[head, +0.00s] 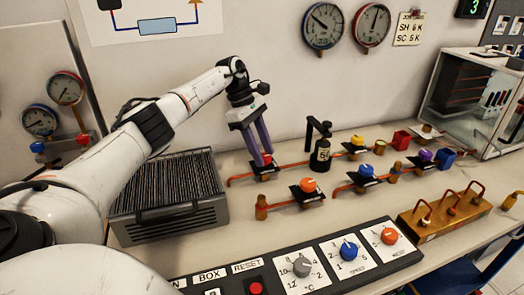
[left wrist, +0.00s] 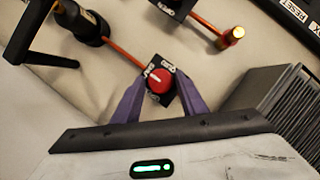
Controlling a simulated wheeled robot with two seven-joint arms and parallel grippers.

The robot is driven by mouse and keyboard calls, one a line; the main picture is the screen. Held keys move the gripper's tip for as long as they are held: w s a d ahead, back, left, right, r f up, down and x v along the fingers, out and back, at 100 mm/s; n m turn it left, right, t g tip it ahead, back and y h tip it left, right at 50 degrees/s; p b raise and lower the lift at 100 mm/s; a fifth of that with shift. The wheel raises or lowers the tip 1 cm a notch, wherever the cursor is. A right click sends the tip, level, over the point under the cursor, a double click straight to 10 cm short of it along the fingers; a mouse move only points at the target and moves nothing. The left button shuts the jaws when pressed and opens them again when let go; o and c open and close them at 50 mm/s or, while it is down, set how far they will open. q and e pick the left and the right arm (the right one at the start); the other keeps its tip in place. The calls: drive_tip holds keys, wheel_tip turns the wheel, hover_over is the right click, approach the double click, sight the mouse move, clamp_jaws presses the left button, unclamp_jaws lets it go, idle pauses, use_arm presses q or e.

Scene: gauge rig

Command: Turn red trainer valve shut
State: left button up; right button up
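The red trainer valve (head: 265,173) has a round red knob on a black plate, on a red pipe on the bench. In the left wrist view the red knob (left wrist: 159,80) shows a white pointer mark; the small white lettering on its plate is hard to read. My left gripper (head: 262,160) points down at this valve. Its purple fingers (left wrist: 159,90) stand on either side of the knob, with a little space visible between them and it. The gripper looks open. In the head view the fingers hide part of the knob. My right gripper is in neither view.
An orange valve (head: 309,185) sits close in front, and a black upright device with a lever (head: 320,150) stands to the right. A grey ribbed box (head: 170,205) is to the left. A control panel (head: 300,265) lines the front; more valves stand right.

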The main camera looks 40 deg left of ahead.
use_arm(q)
drive_tip(key=shift+o, duration=0.9)
drive_tip(key=v, duration=1)
drive_tip(key=shift+s, duration=0.15)
